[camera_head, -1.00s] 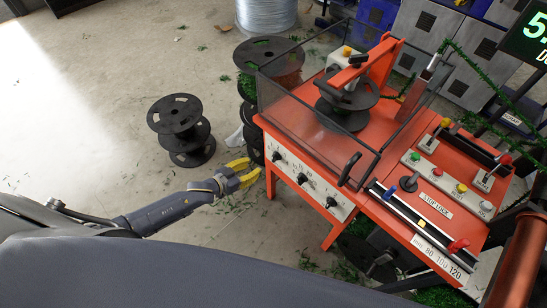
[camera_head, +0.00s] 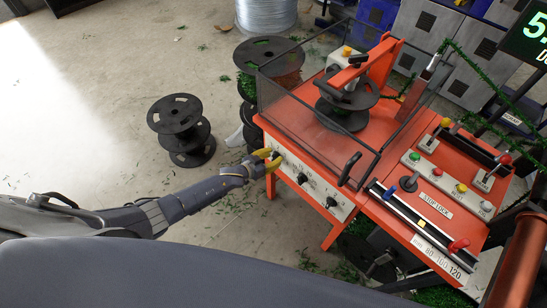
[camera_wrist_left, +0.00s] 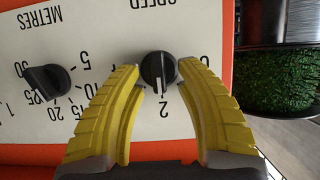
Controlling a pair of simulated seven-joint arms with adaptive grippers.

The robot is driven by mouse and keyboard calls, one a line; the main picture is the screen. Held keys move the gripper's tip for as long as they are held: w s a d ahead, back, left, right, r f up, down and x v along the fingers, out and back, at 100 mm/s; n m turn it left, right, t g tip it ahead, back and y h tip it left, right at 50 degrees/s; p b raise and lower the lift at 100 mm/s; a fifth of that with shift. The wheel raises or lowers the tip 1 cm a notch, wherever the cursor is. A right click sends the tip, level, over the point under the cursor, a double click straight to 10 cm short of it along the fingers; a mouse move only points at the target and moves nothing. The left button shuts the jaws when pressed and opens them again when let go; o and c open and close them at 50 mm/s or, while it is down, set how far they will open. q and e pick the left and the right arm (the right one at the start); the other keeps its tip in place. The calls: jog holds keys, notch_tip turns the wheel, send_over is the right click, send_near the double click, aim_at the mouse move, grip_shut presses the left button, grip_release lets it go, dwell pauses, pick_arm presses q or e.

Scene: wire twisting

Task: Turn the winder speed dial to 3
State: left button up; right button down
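The speed dial (camera_wrist_left: 158,70) is a round black knob with a white mark, on a white panel (camera_wrist_left: 100,110) under an upside-down "SPEED" label. Its mark faces the picture's bottom, toward the printed 2. My left gripper (camera_wrist_left: 163,80) is open, its yellow fingers on either side of the dial, with narrow gaps showing in the wrist view. In the head view the left gripper (camera_head: 271,160) is at the left end of the orange winder's front panel (camera_head: 318,189) and largely hides that dial. My right gripper is not in view.
A second black knob (camera_wrist_left: 45,81) marked METRES sits beside the speed dial. A third knob (camera_head: 331,202) is farther right on the panel. The orange winder (camera_head: 395,175) carries a clear guard and switches. Black spools (camera_head: 180,130) stand on the floor to the left.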

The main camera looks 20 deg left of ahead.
pick_arm(q)
jog(key=shift+o, duration=0.2)
jog(key=shift+w+d, duration=0.1)
grip_shut()
dwell(0.5)
jog(key=shift+d+f+m+t+y, duration=0.15)
jog(key=shift+m+t+y, duration=0.25)
jog(key=shift+m+y, duration=0.45)
jog(key=m, duration=0.1)
jog(key=m+t+y, duration=0.1)
jog(key=m, duration=0.2)
jog(key=shift+s+d+f+t+y, duration=0.1)
jog(key=shift+s+d+t+y, duration=0.15)
jog(key=shift+t, duration=0.15)
jog(key=shift+m, duration=0.25)
